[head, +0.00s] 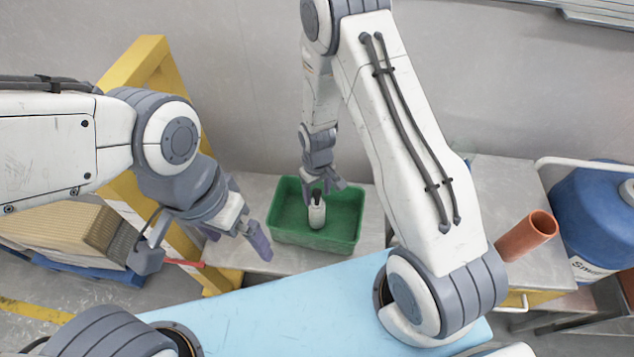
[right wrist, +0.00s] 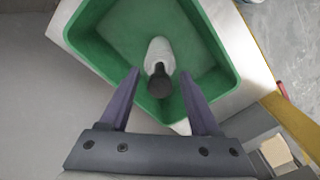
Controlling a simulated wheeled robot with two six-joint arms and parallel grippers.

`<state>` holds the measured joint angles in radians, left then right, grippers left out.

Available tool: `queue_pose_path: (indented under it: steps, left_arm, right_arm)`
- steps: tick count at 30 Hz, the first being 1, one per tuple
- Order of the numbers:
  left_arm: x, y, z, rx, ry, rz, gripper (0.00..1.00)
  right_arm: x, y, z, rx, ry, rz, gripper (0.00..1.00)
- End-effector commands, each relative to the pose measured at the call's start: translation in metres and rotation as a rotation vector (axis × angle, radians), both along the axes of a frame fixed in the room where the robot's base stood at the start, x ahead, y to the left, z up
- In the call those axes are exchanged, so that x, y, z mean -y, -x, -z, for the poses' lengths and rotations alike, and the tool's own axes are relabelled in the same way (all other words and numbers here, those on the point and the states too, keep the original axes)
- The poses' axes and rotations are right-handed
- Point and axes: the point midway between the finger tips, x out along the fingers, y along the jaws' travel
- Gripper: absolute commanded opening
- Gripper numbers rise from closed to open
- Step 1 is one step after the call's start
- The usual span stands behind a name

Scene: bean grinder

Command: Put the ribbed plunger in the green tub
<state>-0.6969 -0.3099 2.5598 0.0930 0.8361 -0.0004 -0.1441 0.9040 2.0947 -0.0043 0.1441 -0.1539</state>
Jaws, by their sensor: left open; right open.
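The green tub (head: 288,233) stands on a grey bench against the wall, and it fills much of the right wrist view (right wrist: 105,55). A white plunger with a dark knob (head: 317,215) is inside the tub, roughly upright; it also shows in the right wrist view (right wrist: 160,52). I cannot make out its ribs. My right gripper (head: 324,190) is open above the tub, its fingers apart on either side of the plunger's dark top in the right wrist view (right wrist: 160,74). My left gripper (head: 205,256) is open and empty, left of the tub.
A light blue tabletop (head: 270,312) lies in front. A terracotta cylinder (head: 527,236) and a blue drum (head: 595,215) are at right. A yellow frame (head: 150,70) and stacked boards (head: 65,225) are at left. A red bar (head: 184,263) shows near my left gripper.

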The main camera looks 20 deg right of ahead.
Motion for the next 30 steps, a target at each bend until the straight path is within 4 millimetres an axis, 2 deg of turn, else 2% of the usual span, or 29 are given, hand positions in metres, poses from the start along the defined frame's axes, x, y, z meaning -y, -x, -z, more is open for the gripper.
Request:
queue_pose_path:
  steps: [15,20,23,26,29,30]
  left_arm:
    - [0.000,0.000,0.009,0.000,0.000,0.000,1.00]
    - [0.000,0.000,0.009,0.000,0.000,0.000,1.00]
    - [0.000,0.000,0.009,0.000,0.000,0.000,1.00]
    - [0.000,0.000,0.009,0.000,0.000,0.000,1.00]
    - [0.000,0.000,0.009,0.000,0.000,0.000,1.00]
    - [0.000,0.000,0.009,0.000,0.000,0.000,1.00]
  right_arm:
    - [0.000,-0.001,-0.097,0.006,-0.001,0.000,0.63]
    - [0.000,-0.001,-0.114,0.004,0.000,-0.001,0.63]
    - [-0.007,0.004,-0.127,0.008,-0.002,-0.013,0.63]
    - [-0.028,0.021,-0.153,0.017,-0.011,-0.052,0.63]
    - [-0.055,0.054,-0.190,0.026,-0.024,-0.113,0.63]
    - [-0.064,0.072,-0.204,0.028,-0.031,-0.140,0.63]
